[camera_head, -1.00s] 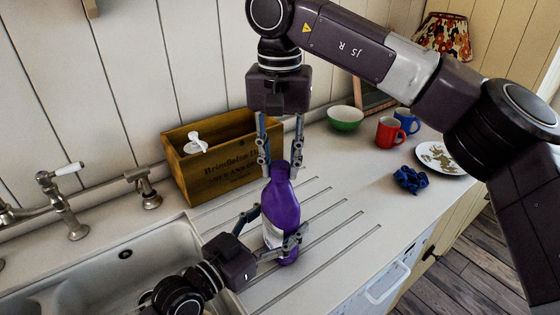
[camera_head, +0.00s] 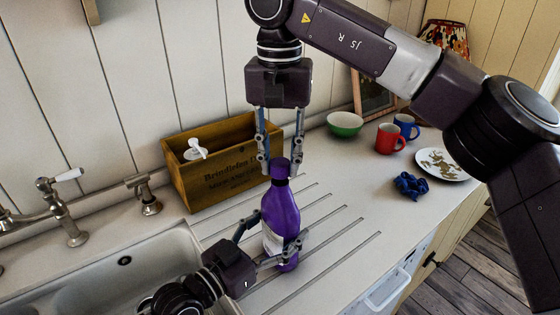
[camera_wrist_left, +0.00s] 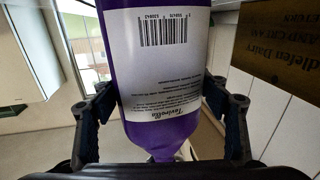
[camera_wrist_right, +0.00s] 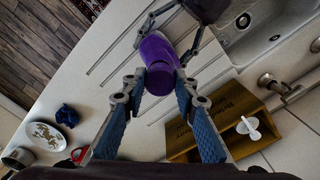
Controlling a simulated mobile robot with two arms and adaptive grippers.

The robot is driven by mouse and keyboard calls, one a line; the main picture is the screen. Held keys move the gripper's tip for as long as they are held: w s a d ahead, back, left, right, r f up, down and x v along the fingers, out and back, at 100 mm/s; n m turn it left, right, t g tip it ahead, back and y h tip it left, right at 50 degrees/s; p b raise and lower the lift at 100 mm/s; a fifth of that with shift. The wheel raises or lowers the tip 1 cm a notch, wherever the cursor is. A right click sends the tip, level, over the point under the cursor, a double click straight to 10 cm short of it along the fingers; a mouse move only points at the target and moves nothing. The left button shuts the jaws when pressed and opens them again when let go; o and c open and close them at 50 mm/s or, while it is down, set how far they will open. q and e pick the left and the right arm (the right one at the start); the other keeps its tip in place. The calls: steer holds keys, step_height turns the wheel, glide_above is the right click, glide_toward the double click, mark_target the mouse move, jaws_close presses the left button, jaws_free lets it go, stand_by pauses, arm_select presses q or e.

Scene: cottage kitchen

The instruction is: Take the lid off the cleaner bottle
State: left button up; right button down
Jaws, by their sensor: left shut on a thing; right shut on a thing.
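The cleaner bottle (camera_head: 282,215) is purple with a white label and stands upright over the grooved drainboard. Its purple lid (camera_head: 280,167) sits at the top of the neck. My left gripper (camera_head: 275,254) is shut around the bottle's lower body; in the left wrist view the labelled body (camera_wrist_left: 160,70) fills the space between the fingers. My right gripper (camera_head: 280,163) points down from above, shut on the lid. In the right wrist view the lid (camera_wrist_right: 158,80) lies between the fingertips. No gap between lid and neck is visible.
A wooden box (camera_head: 225,170) with a white pump top stands behind the bottle. The sink (camera_head: 120,265) and taps are at left. A green bowl (camera_head: 344,124), red mug (camera_head: 390,139), blue mug (camera_head: 407,126), plate (camera_head: 443,163) and blue cloth (camera_head: 410,186) are at right.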

mark_target(280, 162)
steer(key=shift+r, duration=2.05)
arm_select(q)
steer(key=o, duration=2.4)
steer(key=shift+o, duration=0.2)
steer(key=v, duration=1.2)
